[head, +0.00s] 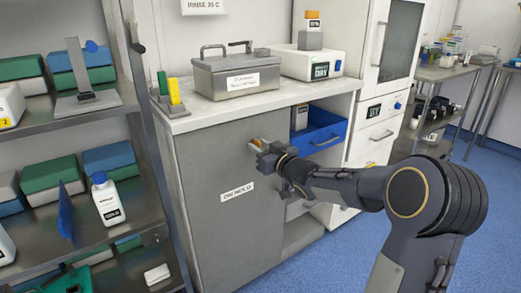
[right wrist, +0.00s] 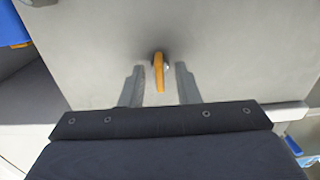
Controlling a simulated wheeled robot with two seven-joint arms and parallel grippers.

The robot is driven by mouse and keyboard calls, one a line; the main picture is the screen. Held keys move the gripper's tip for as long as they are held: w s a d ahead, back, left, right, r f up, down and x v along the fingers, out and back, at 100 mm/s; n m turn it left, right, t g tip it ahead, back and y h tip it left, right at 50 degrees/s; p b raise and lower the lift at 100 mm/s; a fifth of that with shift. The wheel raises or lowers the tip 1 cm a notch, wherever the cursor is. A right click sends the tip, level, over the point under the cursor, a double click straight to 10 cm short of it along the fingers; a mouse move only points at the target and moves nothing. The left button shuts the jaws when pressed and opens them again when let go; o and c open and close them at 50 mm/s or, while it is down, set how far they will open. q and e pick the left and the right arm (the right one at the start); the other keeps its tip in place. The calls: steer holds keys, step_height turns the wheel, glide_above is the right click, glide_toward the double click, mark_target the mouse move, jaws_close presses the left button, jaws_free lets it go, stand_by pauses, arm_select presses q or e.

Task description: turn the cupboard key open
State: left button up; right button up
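The grey cupboard door (head: 215,222) has a label (head: 237,191) and stands closed below the counter. An orange key (right wrist: 159,72) sits in a round lock on the door. In the right wrist view it hangs roughly vertical. My right gripper (right wrist: 160,80) is open, with one finger on each side of the key and a gap to both. In the head view my right gripper (head: 262,148) is at the upper right of the door and largely hides the key.
The worktop (head: 215,112) above holds a metal box (head: 235,75) and a white device (head: 306,62). A shelf rack (head: 110,118) stands on the left. Blue floor (head: 365,235) is clear.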

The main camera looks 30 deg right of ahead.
steer(key=shift+c, duration=0.4)
jaws_close()
steer(key=shift+d+f+m+p, duration=0.1)
steer(key=shift+m+p, duration=3.45)
steer(key=shift+m, duration=0.9)
steer(key=shift+d+f+m+p, duration=0.1)
steer(key=shift+m+p, duration=3.45)
steer(key=shift+m, duration=0.9)
steer(key=shift+o, duration=0.4)
jaws_free()
